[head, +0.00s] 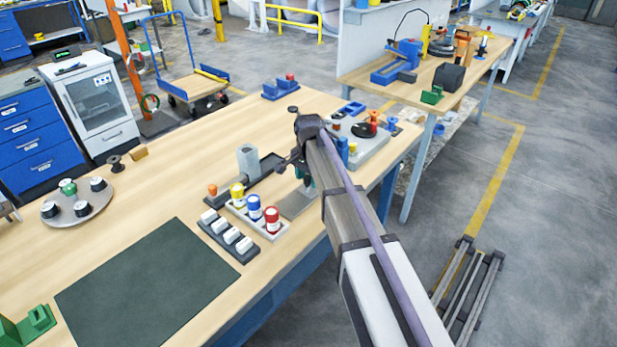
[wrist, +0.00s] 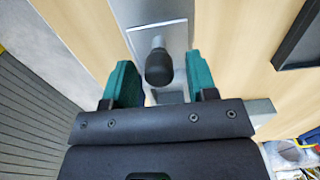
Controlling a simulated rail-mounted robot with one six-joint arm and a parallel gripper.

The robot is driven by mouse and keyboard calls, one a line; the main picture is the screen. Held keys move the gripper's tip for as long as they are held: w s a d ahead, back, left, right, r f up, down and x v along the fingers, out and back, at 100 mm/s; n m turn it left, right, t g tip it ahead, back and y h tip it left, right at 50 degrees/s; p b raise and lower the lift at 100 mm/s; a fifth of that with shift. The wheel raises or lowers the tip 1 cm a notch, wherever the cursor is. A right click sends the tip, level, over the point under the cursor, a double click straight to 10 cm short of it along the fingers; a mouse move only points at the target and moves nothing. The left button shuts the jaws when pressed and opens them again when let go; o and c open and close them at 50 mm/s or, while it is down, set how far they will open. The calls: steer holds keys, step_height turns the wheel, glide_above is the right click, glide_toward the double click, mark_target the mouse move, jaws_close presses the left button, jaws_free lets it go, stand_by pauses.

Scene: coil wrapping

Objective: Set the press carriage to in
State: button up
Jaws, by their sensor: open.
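My gripper (wrist: 155,85) is open in the wrist view, its two teal fingers apart on either side of a black knob (wrist: 158,70). The knob is on a short metal stem over a grey metal plate (wrist: 150,14), and I see no finger touching it. In the head view my gripper (head: 305,182) is low over a grey plate (head: 297,204) near the table's front edge; my arm hides part of that area. I cannot tell for sure which part is the press carriage.
A tray with yellow, blue and red capped pots (head: 254,207) and a dark rack of white pieces (head: 228,240) stand close in front. A device with a black disc (head: 364,130) is behind my arm. A dark green mat (head: 145,285) lies empty at left.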

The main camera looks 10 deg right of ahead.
steer(key=shift+r, duration=0.1)
step_height(320, 180, up, 11)
steer(key=p, duration=1.1)
steer(key=shift+f, duration=0.2)
steer(key=s+d+n, duration=0.1)
steer(key=s+n, duration=0.4)
steer(key=s, duration=0.8)
steer(key=s+d+n+b, duration=0.1)
steer(key=s+n, duration=0.4)
steer(key=s, duration=0.8)
steer(key=shift+s+d+f, duration=0.25)
steer(key=shift+f, duration=0.15)
